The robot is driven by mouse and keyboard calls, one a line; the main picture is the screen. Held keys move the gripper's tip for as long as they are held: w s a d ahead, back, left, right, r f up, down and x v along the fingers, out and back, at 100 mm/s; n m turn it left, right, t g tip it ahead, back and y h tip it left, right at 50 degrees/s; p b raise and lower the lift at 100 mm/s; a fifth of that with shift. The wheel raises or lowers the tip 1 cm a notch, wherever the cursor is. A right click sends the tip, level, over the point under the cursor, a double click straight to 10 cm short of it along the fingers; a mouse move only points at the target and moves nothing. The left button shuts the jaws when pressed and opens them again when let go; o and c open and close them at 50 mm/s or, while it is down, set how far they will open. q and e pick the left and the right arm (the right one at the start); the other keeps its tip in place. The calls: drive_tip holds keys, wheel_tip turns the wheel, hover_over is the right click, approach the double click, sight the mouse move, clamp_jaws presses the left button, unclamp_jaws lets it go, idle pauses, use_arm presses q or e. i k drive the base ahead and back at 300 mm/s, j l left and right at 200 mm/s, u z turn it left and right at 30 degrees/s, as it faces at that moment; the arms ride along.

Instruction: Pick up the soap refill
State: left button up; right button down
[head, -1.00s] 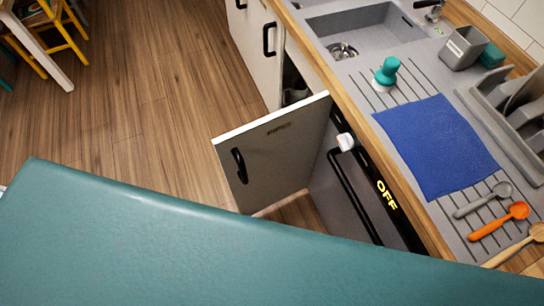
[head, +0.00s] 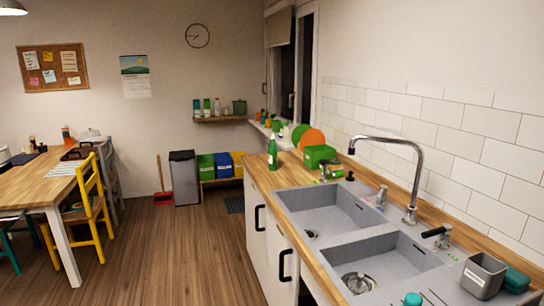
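I cannot pick out the soap refill for certain in the head view. Several bottles and containers stand on the wall shelf (head: 220,118) at the back, too small to read. A green bottle (head: 272,152) with a pale label stands upright at the far end of the wooden counter (head: 262,178). A small clear dispenser (head: 382,197) with a metal top stands behind the sinks. Neither of my grippers is in view. The inside of the cabinet under the sink is hidden from here.
The double sink (head: 330,210) with its tall faucet (head: 416,190) runs along the right. A grey caddy (head: 482,275) stands at lower right. A wooden table (head: 30,180) and yellow chair (head: 88,205) are at left. The floor (head: 165,245) between is clear.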

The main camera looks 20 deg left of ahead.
sight(272, 148)
drive_tip(key=k+j, duration=0.1)
drive_tip(key=j, duration=0.55)
drive_tip(key=j+z, duration=0.15)
drive_tip(key=j, duration=0.75)
drive_tip(key=k+j+z, duration=0.15)
drive_tip(key=j, duration=0.75)
drive_tip(key=i+j, duration=0.2)
drive_tip(key=i+j+z, duration=0.1)
drive_tip(key=j, duration=0.3)
drive_tip(key=i+j+z, duration=0.1)
drive_tip(key=i+j, duration=0.3)
drive_tip(key=j, duration=0.3)
drive_tip(key=i+j+z, duration=0.1)
drive_tip(key=j, duration=0.25)
drive_tip(key=i+j+z, duration=0.1)
drive_tip(key=i, duration=0.25)
drive_tip(key=i+j+z, duration=0.1)
drive_tip(key=i, duration=0.25)
drive_tip(key=i+j+z, duration=0.1)
drive_tip(key=i, duration=0.3)
drive_tip(key=j, duration=0.1)
